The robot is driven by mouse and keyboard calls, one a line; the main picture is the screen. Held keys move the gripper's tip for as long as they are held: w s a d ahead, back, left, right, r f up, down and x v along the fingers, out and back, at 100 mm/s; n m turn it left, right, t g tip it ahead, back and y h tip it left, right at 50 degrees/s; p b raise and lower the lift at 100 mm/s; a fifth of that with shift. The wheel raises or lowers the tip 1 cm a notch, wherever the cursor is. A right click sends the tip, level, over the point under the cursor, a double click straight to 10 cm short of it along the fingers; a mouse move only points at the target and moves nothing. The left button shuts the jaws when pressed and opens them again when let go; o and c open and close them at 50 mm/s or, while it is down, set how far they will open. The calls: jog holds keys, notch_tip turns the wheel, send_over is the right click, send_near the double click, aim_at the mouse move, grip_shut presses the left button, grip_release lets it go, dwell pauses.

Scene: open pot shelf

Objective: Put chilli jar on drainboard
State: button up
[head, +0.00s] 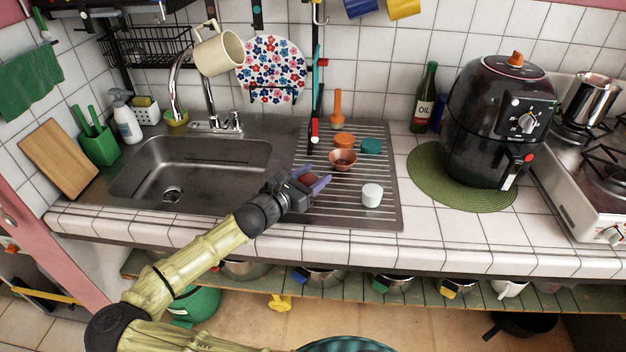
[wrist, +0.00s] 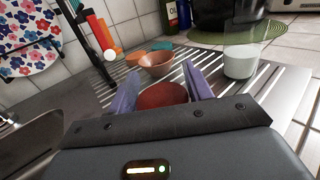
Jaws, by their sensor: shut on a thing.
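My gripper (head: 314,180) is shut on a reddish-brown round thing (wrist: 163,96), which I take to be the chilli jar. In the wrist view it sits between the two purple fingers, with only its upper part showing. The jar (head: 309,180) is mostly hidden by the gripper in the head view. The drainboard (head: 345,213) is the ribbed steel surface right of the sink. My gripper is over its near left part. I cannot tell whether the jar touches it.
On the drainboard are a copper bowl (head: 343,160), a white cup (head: 372,195), an orange item (head: 344,140) and a teal item (head: 371,146). The sink (head: 195,170) is to the left. A black air fryer (head: 497,125) stands on a green mat (head: 430,180) to the right.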

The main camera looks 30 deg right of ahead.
jog(key=shift+f, duration=0.65)
jog(key=o, duration=1.1)
jog(key=shift+f, duration=0.15)
jog(key=shift+c, duration=0.2)
jog(key=shift+a, duration=0.1)
jog(key=v, duration=1.2)
